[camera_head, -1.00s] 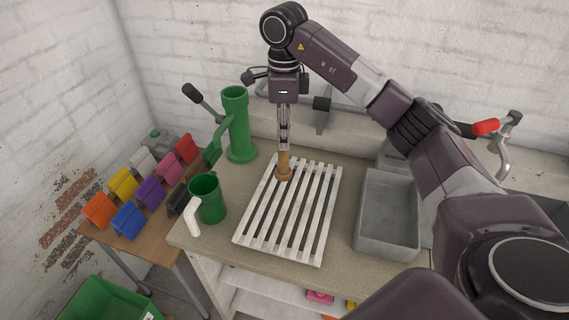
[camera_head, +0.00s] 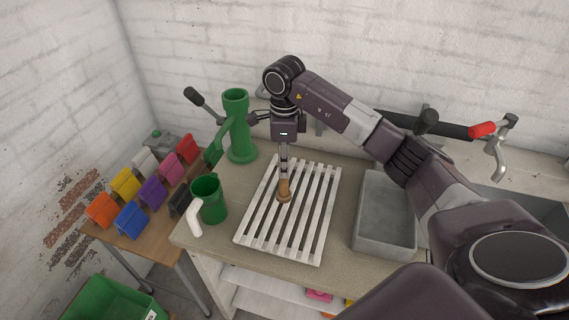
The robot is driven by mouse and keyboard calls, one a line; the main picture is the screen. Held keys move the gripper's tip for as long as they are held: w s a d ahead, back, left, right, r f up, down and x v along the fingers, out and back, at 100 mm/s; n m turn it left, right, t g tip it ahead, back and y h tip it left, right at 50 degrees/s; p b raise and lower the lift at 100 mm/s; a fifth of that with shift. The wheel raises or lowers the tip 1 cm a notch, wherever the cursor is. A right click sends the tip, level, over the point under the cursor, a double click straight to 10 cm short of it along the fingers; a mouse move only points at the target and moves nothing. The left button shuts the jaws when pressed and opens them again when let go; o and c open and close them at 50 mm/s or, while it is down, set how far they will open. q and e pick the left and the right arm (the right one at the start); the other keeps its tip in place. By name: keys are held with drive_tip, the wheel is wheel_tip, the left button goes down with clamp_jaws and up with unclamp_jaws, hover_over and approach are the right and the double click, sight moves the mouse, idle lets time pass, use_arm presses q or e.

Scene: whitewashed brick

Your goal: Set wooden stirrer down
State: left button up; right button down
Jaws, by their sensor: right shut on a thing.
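The wooden stirrer (camera_head: 284,190) is a short brown upright piece with a wider foot. It stands over the white slatted rack (camera_head: 262,243), left of the rack's middle, and its foot appears to meet the slats. I cannot tell for sure whether it bears on them. My right gripper (camera_head: 284,170) points straight down from above and is shut on the stirrer's upper end. My left gripper is not in view.
A green mug (camera_head: 211,203) with a white handle stands left of the rack. Behind it is a green pump-like stand (camera_head: 240,135). A grey basin (camera_head: 387,215) is to the right. Coloured holders (camera_head: 128,184) sit on a wooden side table (camera_head: 142,243). A green crate (camera_head: 97,303) is lower left.

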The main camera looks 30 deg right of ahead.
drive_tip(key=c, duration=1.8)
unclamp_jaws()
drive_tip(key=shift+f, duration=0.1)
drive_tip(key=shift+o, duration=0.2)
wheel_tip(320, 180, up, 12)
drive_tip(key=b, duration=0.2)
drive_tip(key=shift+b, duration=0.35)
